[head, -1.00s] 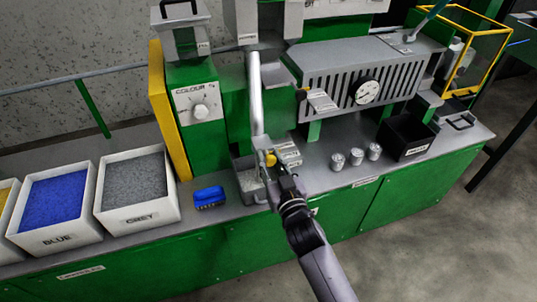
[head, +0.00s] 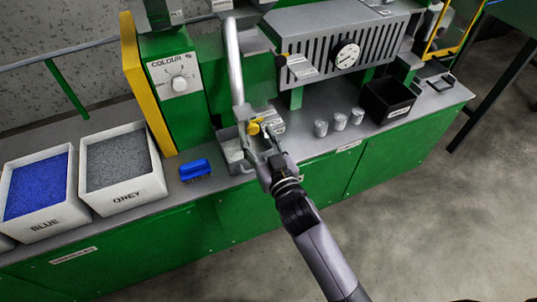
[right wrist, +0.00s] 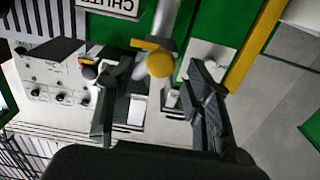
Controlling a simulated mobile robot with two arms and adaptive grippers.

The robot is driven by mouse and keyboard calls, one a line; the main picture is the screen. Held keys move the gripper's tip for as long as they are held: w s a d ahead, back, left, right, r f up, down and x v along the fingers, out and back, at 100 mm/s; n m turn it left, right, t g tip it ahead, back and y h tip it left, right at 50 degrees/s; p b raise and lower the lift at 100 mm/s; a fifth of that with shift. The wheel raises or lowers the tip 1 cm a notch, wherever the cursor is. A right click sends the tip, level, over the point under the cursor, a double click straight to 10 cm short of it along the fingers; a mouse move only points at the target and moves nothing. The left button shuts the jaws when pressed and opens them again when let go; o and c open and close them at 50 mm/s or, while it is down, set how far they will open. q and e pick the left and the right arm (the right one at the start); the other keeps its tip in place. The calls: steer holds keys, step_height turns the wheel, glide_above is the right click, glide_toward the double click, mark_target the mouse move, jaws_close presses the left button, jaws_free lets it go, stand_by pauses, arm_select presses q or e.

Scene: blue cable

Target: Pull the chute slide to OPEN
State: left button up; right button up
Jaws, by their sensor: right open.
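The chute is a pale grey pipe (head: 235,62) running down the front of the green machine. A yellow knob (head: 254,128) sits at its lower end, where the slide is, beside a small label plate. In the right wrist view the yellow knob (right wrist: 160,63) shows ahead of and between my fingers. My right gripper (head: 263,146) is open and empty, just in front of the knob. Its two fingers also show spread in the right wrist view (right wrist: 154,82). Contact with the knob cannot be made out. My left gripper is in neither view.
Blue (head: 36,187) and grey (head: 122,170) material boxes stand at the left.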

steer(key=v, duration=0.8)
steer(key=shift+s, duration=0.35)
steer(key=shift+d, duration=0.1)
